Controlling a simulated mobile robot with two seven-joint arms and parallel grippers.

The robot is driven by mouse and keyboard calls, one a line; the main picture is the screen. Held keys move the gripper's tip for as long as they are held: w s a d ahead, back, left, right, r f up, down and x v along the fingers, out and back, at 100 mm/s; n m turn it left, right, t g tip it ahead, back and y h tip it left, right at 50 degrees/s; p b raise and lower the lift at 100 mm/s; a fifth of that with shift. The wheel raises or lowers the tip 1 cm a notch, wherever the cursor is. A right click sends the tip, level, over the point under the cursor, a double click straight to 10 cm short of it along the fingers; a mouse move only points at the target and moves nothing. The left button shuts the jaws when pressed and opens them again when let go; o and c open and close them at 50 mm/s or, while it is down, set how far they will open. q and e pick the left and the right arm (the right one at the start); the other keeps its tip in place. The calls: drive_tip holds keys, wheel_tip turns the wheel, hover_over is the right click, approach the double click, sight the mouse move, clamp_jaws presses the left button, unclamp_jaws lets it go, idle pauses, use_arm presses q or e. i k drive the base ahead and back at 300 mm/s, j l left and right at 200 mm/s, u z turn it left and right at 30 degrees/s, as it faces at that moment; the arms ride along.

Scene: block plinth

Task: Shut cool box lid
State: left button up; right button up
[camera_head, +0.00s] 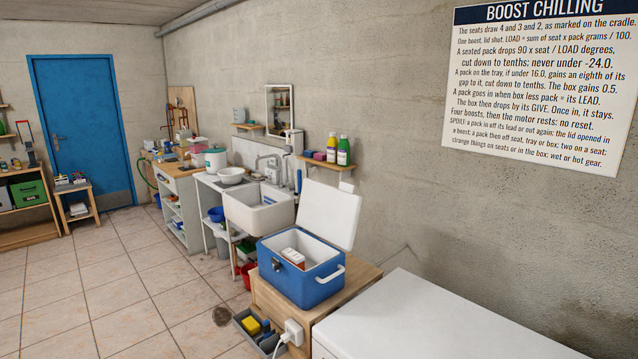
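The blue cool box (304,282) stands on a wooden stand at the lower middle of the head view. Its white lid (328,212) is open and tilted up, hinged at the far right side towards the wall. A white item with some orange-brown on it (293,257) lies inside the box. A white handle shows on the box's right side and a dark latch on its front left. Neither of my grippers shows in this view.
A white flat-topped unit (440,325) stands right of the box. A sink (258,212) stands behind.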

sight(328, 213)
drive_tip(key=i+j, duration=0.15)
drive_tip(key=j, duration=0.2)
drive_tip(key=i+j+z, duration=0.1)
drive_tip(key=j, duration=0.3)
drive_tip(key=i+j, duration=0.25)
drive_tip(key=j, duration=0.15)
drive_tip(key=i+j, duration=0.15)
drive_tip(key=j, duration=0.2)
drive_tip(key=i+j+z, duration=0.1)
drive_tip(key=j, duration=0.3)
drive_tip(key=i+j, duration=0.2)
drive_tip(key=j, duration=0.2)
